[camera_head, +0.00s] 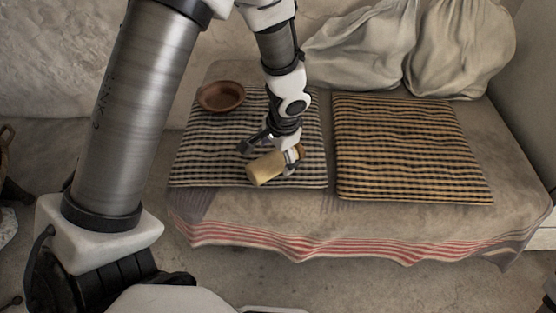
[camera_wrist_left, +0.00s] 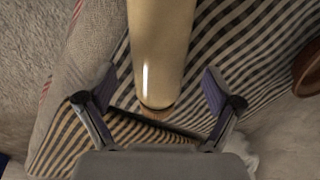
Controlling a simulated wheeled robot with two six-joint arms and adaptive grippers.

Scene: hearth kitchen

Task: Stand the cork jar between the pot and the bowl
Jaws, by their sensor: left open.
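The cork jar (camera_head: 265,169) is a pale yellow cylinder lying on its side on the left checked cushion (camera_head: 190,165). In the left wrist view the jar (camera_wrist_left: 161,45) runs up out of the frame, its cork end (camera_wrist_left: 156,112) toward my gripper. My left gripper (camera_head: 268,157) is open above the jar, with one finger on each side; in the wrist view the fingers (camera_wrist_left: 158,88) stand apart from it. A brown round bowl (camera_head: 221,97) sits at the cushion's back left; part of a brown vessel (camera_wrist_left: 309,70) shows at the wrist view's right edge. I see no separate pot. My right gripper is not in view.
A second, tan checked cushion (camera_head: 410,150) lies to the right and is bare. Pale pillows (camera_head: 365,45) lean at the back wall. The bench cover (camera_head: 360,222) has a red-striped front edge. The left cushion is clear between bowl and jar.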

